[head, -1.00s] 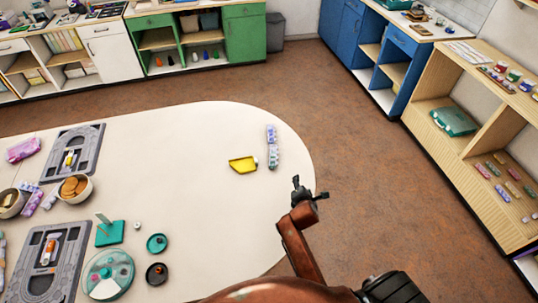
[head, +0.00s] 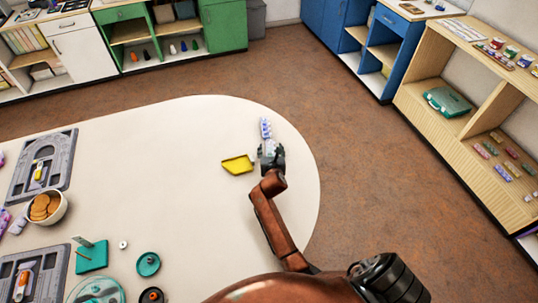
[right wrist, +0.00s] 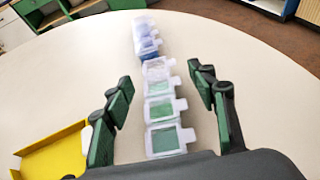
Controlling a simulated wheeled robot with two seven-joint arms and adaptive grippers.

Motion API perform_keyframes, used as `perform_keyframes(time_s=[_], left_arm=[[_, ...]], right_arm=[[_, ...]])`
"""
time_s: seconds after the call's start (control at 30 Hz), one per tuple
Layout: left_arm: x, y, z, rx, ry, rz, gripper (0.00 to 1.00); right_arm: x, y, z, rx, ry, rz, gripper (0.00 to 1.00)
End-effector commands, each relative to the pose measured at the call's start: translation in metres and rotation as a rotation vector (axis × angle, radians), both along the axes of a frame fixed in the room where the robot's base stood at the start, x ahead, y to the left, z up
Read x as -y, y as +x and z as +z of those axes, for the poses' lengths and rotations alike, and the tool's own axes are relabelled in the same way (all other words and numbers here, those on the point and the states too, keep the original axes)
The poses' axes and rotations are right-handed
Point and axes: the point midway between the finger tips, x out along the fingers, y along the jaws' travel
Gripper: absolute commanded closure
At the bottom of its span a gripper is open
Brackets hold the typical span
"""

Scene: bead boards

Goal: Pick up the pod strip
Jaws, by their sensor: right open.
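The pod strip (head: 266,128) is a row of small clear lidded pods on the white table, near its rounded right end. In the right wrist view the strip (right wrist: 158,108) runs away from me, with green pods near and blue-violet ones far. My right gripper (head: 271,152) is over the near end of the strip and hides part of it. In the right wrist view its open fingers (right wrist: 165,95) stand on either side of the strip, apart from it. My left gripper is not in view.
A yellow tray (head: 238,165) lies just left of the strip, close to my left-hand finger in the right wrist view (right wrist: 52,155). Grey bead boards (head: 42,165), a bowl of brown discs (head: 47,207) and teal items (head: 91,256) are farther left. The table beyond the strip is clear.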

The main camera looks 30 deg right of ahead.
Motion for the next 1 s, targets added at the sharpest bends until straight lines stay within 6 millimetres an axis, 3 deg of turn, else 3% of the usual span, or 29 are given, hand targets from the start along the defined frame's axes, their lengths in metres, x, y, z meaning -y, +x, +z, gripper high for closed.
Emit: perform_keyframes(time_s=[0.2,0.47,1.0], left_arm=[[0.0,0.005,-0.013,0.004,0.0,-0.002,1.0],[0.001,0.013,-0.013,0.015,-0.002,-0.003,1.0],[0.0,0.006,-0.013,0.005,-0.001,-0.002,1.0]], right_arm=[[0.013,0.02,-0.014,-0.001,0.003,-0.001,0.48],[0.015,0.023,-0.012,0.0,0.002,-0.001,0.48],[0.015,0.022,-0.013,0.0,0.001,0.0,0.84]])
